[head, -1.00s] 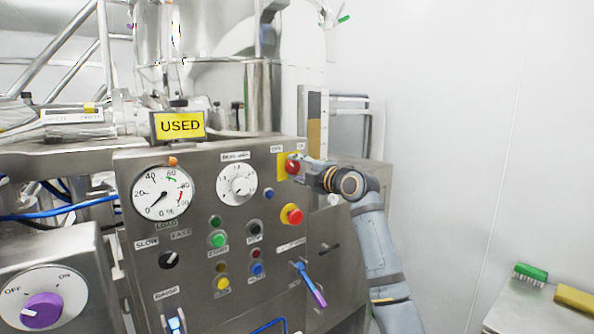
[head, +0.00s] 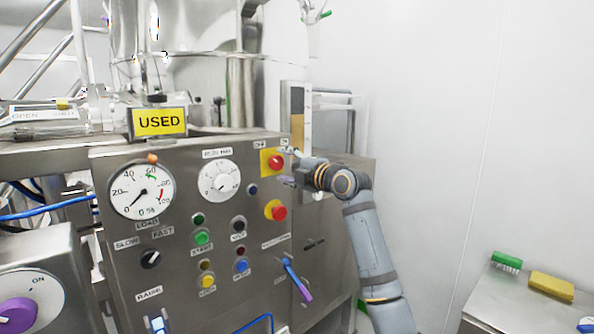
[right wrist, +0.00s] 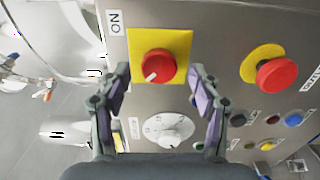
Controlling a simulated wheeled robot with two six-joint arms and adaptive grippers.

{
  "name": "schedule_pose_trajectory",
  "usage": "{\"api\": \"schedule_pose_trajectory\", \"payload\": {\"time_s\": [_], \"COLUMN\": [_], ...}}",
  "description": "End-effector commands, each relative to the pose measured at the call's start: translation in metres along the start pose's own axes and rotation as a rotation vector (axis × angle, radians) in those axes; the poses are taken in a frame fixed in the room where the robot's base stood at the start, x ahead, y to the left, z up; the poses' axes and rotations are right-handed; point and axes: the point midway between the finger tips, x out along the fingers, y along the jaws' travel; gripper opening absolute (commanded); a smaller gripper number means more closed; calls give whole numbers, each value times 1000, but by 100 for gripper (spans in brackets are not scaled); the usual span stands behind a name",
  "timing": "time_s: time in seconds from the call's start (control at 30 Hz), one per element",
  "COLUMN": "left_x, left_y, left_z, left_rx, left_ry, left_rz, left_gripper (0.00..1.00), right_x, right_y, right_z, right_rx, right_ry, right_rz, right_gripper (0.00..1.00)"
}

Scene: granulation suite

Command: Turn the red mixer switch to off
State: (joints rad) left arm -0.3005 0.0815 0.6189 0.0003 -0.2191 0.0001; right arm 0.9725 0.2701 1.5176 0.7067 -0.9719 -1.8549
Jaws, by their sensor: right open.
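The red mixer switch (head: 276,161) is a round knob on a yellow plate at the panel's upper right. My right gripper (head: 289,166) is just right of it in the head view, fingers spread and empty. In the right wrist view the switch (right wrist: 158,66) lies ahead, between the open fingertips (right wrist: 160,80) but apart from them. A white mark on the knob points to the lower left there, away from the ON label (right wrist: 115,22) at upper left. The OFF label is hidden by a finger in that view. My left gripper is not in view.
Another red button on yellow (head: 277,211) is below the switch. A white dial (head: 220,181), several coloured buttons and a blue-purple lever (head: 297,280) share the steel panel. A white wall is behind my right arm.

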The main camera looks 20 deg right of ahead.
Motion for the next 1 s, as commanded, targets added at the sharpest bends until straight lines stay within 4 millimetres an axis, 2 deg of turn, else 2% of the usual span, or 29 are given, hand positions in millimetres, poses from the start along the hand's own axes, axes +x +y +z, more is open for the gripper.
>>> {"api": "schedule_pose_trajectory", "payload": {"time_s": [0.2,0.4,0.57,1.0], "left_x": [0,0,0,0], "left_y": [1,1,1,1], "left_z": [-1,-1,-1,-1], "left_rx": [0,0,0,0], "left_ry": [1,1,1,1], "left_rz": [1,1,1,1], "left_gripper": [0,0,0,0], "right_x": [-56,-88,-96,-95], "right_y": [-2,-1,-1,-2], "right_z": [2,1,-1,0], "right_rx": [-8,-5,-1,4], "right_ry": [-5,-3,1,-1], "right_rz": [-3,-3,-3,-4], "right_gripper": [64,64,64,64]}}
